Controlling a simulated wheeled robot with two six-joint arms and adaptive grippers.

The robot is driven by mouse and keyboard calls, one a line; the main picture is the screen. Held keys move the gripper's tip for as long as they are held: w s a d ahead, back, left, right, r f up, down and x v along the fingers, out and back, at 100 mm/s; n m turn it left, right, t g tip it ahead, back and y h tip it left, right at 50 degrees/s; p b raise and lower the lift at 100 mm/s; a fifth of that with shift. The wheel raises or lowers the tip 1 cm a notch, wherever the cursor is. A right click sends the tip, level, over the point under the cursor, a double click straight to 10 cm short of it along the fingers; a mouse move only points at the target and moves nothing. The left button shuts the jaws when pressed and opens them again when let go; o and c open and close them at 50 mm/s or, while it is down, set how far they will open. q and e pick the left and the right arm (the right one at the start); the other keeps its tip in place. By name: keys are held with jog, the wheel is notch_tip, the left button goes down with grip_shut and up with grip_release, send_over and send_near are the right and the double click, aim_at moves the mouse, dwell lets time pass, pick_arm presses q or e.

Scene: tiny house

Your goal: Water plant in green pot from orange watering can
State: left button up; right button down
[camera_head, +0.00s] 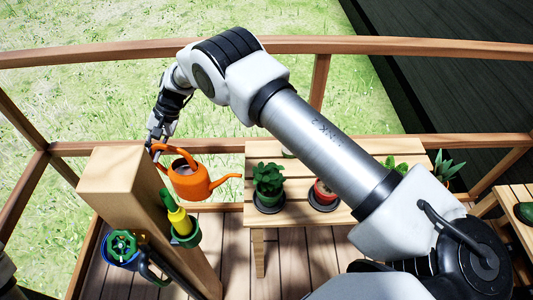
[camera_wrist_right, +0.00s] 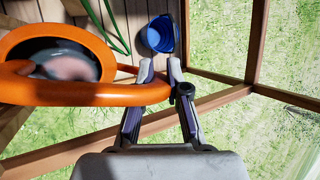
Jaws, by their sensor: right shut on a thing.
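The orange watering can (camera_head: 190,184) hangs in the air left of the wooden bench, above the deck. Its spout points right, towards the plant in the green pot (camera_head: 268,196), and its tip is a little short of the leaves. The can looks about upright. My right gripper (camera_head: 155,140) is shut on the can's handle. In the right wrist view the handle of the can (camera_wrist_right: 75,92) runs between the fingers of my right gripper (camera_wrist_right: 159,70). The leafy plant stands on a dark saucer at the bench's left end. My left gripper is out of view.
A red pot (camera_head: 324,192) stands on the bench right of the green pot, partly behind my arm. More plants are farther right. A wooden post (camera_head: 122,170) stands close to the can, with a yellow-green bottle (camera_head: 179,220) and a hose near it. A railing (camera_head: 400,45) runs behind.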

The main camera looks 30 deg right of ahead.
jog(key=shift+d+f, duration=0.1)
jog(key=shift+f, duration=0.15)
jog(key=shift+r, duration=0.15)
